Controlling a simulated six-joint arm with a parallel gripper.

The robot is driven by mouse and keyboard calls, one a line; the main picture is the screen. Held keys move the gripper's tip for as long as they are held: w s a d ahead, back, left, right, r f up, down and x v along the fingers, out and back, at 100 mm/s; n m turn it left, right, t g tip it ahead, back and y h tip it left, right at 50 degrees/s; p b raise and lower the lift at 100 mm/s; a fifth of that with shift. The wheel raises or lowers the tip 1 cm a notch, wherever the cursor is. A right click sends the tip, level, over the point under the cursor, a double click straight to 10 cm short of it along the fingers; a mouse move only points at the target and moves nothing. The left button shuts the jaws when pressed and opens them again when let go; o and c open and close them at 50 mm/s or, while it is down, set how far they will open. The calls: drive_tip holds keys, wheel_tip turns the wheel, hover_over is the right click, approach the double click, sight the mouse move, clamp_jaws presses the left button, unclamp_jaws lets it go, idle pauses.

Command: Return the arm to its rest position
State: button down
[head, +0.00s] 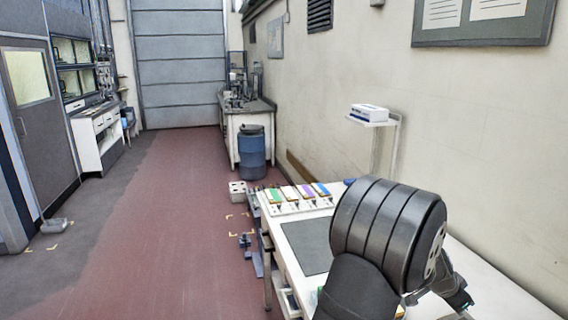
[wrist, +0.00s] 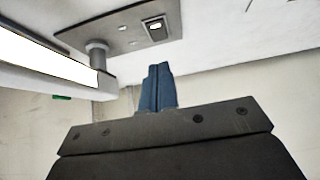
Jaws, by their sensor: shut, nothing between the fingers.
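My arm rises over the right end of the white bench (head: 480,290) in the head view, and its thick dark links hide part of the bench. My gripper's fingertips do not show clearly in the head view. In the wrist view my gripper (wrist: 157,88) shows as two blue fingers pressed together, with nothing between them. Behind the fingers the wrist view shows a pale wall and ceiling, a light bar (wrist: 45,62) and a grey plate (wrist: 125,35), with no bench surface.
A row of coloured items (head: 298,193) lies at the bench's far end, beside a dark mat (head: 306,246). A wall shelf (head: 372,121) holds a white box (head: 370,111). A blue barrel (head: 251,152) stands beyond the bench. The red floor at left is mostly clear.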

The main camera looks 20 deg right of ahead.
drive_tip(key=a+f+v, duration=0.1)
drive_tip(key=v, duration=0.6)
drive_tip(key=x, duration=0.3)
drive_tip(key=d+x, duration=0.1)
drive_tip(key=x, duration=0.2)
drive_tip(key=r+x, duration=0.1)
drive_tip(key=x, duration=0.3)
drive_tip(key=shift+d+r, duration=0.1)
drive_tip(key=shift+d, duration=0.55)
drive_tip(key=v, duration=1)
drive_tip(key=w+a+r+n+y, duration=0.3)
drive_tip(key=w+a+n, duration=0.6)
drive_tip(key=a, duration=0.3)
drive_tip(key=w+a+r+n+y, duration=0.3)
drive_tip(key=w+a+n, duration=0.5)
drive_tip(key=w+a, duration=0.3)
drive_tip(key=a+y, duration=0.1)
drive_tip(key=a, duration=0.1)
drive_tip(key=shift+w+a+n, duration=0.25)
drive_tip(key=shift+a+n, duration=0.05)
drive_tip(key=shift+n, duration=0.1)
drive_tip(key=shift+s+r, duration=0.1)
drive_tip(key=shift+r, duration=0.1)
